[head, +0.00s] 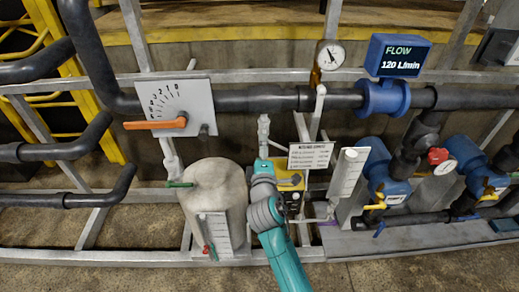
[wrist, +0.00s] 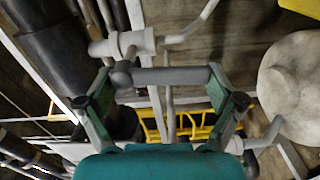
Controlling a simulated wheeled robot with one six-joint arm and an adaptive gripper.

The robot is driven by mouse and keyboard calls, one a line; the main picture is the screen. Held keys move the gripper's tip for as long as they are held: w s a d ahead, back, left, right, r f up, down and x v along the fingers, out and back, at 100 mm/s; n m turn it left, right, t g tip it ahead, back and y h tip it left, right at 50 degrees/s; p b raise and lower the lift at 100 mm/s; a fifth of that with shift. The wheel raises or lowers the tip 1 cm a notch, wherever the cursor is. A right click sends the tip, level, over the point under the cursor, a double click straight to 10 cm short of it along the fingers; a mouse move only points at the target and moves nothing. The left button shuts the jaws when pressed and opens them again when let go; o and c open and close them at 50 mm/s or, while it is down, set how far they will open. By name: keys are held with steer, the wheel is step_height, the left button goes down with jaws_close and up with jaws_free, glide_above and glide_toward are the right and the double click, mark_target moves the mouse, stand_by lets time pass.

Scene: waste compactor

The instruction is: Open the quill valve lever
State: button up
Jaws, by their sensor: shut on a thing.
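A grey valve (head: 264,128) stands on a thin pipe in the middle of the head view. In the wrist view its pale fitting (wrist: 124,45) has a round knob and a short grey bar, which I take to be the quill valve lever (wrist: 172,76). My gripper (wrist: 162,84) is shut on this lever, with one finger at each end of the bar. In the head view my gripper (head: 262,163) is just below the valve; its fingers and the lever are too small there to make out clearly.
An orange lever (head: 155,125) lies level on a scale plate (head: 178,103) at left. A pale tank (head: 214,195) stands left of my arm, and a yellow box (head: 291,180) is close at right. A flow display (head: 400,56) reads 120 L/min. Pipes crowd the back.

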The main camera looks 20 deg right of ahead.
steer(key=shift+d+n, duration=0.1)
steer(key=shift+n, duration=0.4)
steer(key=shift+f, duration=0.1)
steer(key=o, duration=1.3)
steer(key=shift+o, duration=0.2)
steer(key=shift+s, duration=0.1)
steer(key=v, duration=1.2)
